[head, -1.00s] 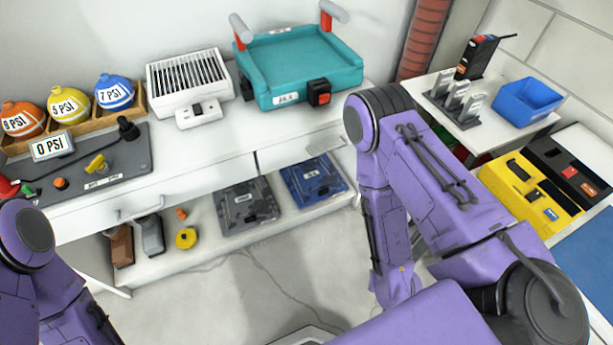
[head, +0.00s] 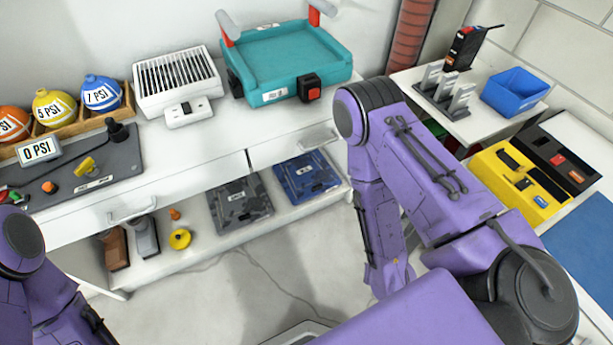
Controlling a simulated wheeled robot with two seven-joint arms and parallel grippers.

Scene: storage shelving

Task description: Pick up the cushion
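No object is plainly recognisable as a cushion. The closest in shape are two flat square pads on the lower shelf: a dark grey patterned one (head: 240,205) and a blue one (head: 308,177) to its right. I cannot tell whether either is the cushion. My purple left arm shows at the lower left edge and my purple right arm fills the right centre. Both grippers are out of sight, and neither arm is seen touching the pads.
The white counter (head: 190,145) above holds coloured PSI balls (head: 55,107), a white vented box (head: 178,82) and a teal tray (head: 295,62). Grey floor lies open before the shelf.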

